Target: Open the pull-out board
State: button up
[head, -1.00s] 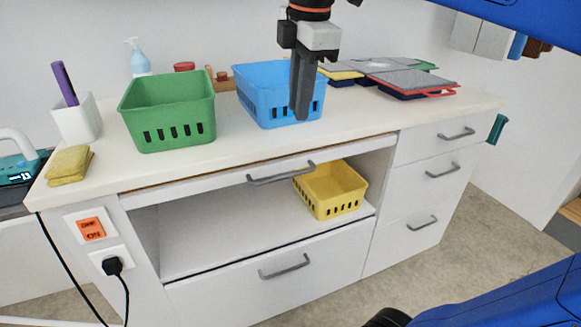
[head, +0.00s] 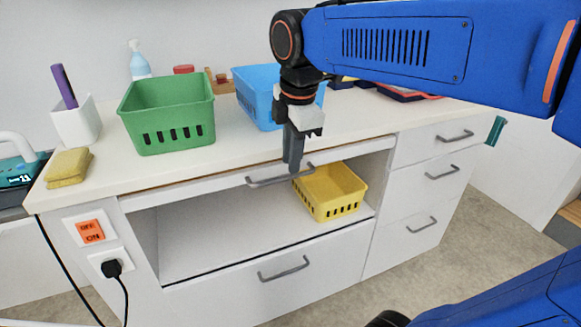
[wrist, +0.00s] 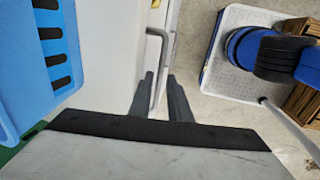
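The pull-out board (head: 215,184) is the thin white front just under the countertop, above the open shelf space. It looks closed, flush with the cabinet. Its grey bar handle (head: 262,182) also shows in the wrist view (wrist: 162,45). My gripper (head: 292,169) points down at the right part of this handle. In the wrist view, my gripper's two fingers (wrist: 159,76) are apart, with the handle bar lying between them in the picture. I cannot tell whether the fingers touch the bar or how deep it sits between them.
A green basket (head: 180,133) and a blue basket (head: 255,100) stand on the countertop (head: 225,150). A yellow basket (head: 332,203) sits on the shelf below the board. Drawers with handles (head: 285,268) are below and to the right. The floor in front shows free room.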

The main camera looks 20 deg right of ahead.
aim_at(291, 176)
jog(key=shift+w+f, duration=0.15)
jog(key=shift+f, duration=0.7)
jog(key=shift+w+f, duration=0.15)
jog(key=shift+f, duration=0.65)
jog(key=shift+c, duration=0.7)
grip_shut()
jog(key=shift+s+d, duration=0.1)
